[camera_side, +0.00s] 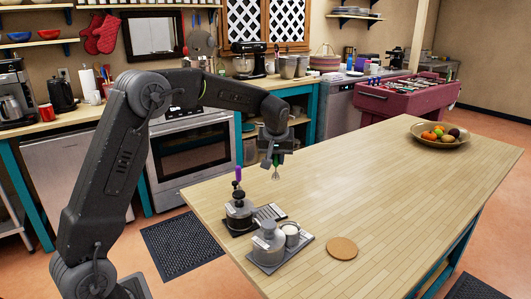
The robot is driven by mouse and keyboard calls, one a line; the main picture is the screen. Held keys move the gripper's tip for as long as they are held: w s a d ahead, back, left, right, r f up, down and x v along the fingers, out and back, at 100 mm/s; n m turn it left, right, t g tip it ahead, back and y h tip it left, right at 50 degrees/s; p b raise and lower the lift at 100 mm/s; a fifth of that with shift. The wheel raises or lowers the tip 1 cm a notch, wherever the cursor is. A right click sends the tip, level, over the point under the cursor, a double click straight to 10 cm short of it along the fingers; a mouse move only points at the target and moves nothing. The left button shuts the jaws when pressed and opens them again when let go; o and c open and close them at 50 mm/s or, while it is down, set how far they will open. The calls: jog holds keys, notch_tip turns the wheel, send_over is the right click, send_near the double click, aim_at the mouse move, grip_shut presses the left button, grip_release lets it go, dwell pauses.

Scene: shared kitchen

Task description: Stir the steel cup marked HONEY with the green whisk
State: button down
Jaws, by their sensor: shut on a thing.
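My gripper (275,158) is shut on the green whisk (276,175) and holds it upright above the table's near left part. The whisk's wire end points down in clear air, and little of its green handle shows. Below it, a steel cup or pot (239,212) stands on a dark tray, with a purple-handled tool upright at it. Nearer the camera, a wider steel vessel (268,243) and a small cup with pale contents (291,233) stand on a second grey tray. The labels are too small to read, so I cannot tell which one is marked HONEY.
The wooden table (390,185) is mostly bare. A round cork mat (342,248) lies right of the grey tray (300,247). A fruit bowl (438,134) sits at the far right end. The dark tray (268,213) has a ribbed part beside the cup. A stove and counters stand behind.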

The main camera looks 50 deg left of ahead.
jog(key=s+d+f, duration=0.1)
jog(key=s+d, duration=0.2)
jog(key=d, duration=0.4)
jog(key=s+d, duration=0.4)
jog(key=d, duration=0.4)
jog(key=shift+a+f, duration=0.1)
jog(key=shift+f, duration=3.4)
